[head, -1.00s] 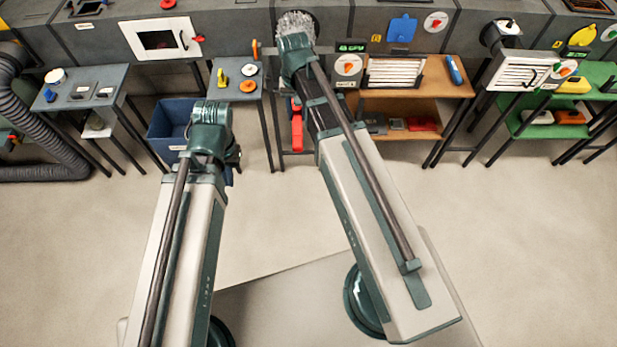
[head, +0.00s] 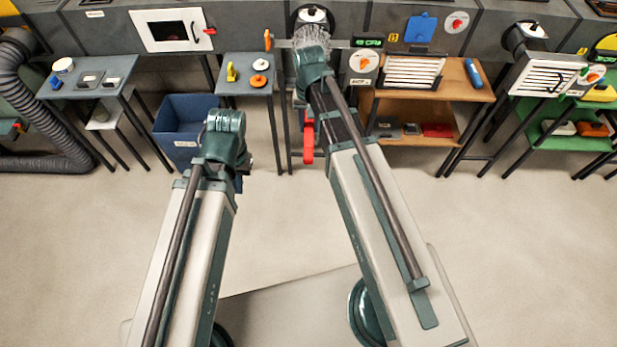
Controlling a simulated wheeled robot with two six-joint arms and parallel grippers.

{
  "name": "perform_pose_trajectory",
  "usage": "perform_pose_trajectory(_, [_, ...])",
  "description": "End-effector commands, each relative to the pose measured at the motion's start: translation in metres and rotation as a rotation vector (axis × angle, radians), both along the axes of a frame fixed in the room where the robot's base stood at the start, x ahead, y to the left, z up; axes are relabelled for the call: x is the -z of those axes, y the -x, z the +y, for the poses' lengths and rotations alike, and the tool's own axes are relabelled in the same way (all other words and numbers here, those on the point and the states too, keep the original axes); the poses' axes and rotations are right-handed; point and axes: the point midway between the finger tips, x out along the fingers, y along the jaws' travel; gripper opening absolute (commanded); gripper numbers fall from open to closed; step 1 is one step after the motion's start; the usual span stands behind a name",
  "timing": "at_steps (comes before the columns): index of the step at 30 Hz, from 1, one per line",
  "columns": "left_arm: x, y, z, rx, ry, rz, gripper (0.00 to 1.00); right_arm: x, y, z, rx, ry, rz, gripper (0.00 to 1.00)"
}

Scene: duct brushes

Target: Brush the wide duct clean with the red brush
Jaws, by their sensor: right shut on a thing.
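A round brush head with grey bristles (head: 312,39) stands at the far end of my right arm, just in front of and below a round duct mouth (head: 327,14). My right gripper (head: 311,53) is shut on the brush; its fingers and the brush's handle are mostly hidden behind the wrist. The bristles overlap the lower part of the mouth in the picture; I cannot tell whether they touch it. A white piece with a dark knob shows inside the mouth. My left gripper (head: 240,160) hangs in front of the blue bin, its jaws hidden by the wrist.
A blue bin (head: 180,125) stands on the floor at left. A wooden shelf (head: 470,90) stands at right. A red part (head: 308,142) hangs beside my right arm. The floor in front is clear.

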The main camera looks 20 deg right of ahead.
Motion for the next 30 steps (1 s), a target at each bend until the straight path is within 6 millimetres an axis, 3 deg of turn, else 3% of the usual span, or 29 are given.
perform_pose_trajectory(15, [0.113,0.0,0.0,-0.001,0.0,0.0,0.0,0.113,0.083,0.023,-0.002,0.0,0.0,0.0])
perform_pose_trajectory(22, [0.118,0.0,0.0,-0.001,0.0,0.0,0.0,0.118,0.092,0.026,0.0,0.0,0.0,0.0])
perform_pose_trajectory(30, [0.117,0.0,0.0,-0.001,0.0,0.0,0.0,0.117,0.073,0.022,0.001,0.0,0.0,0.0])
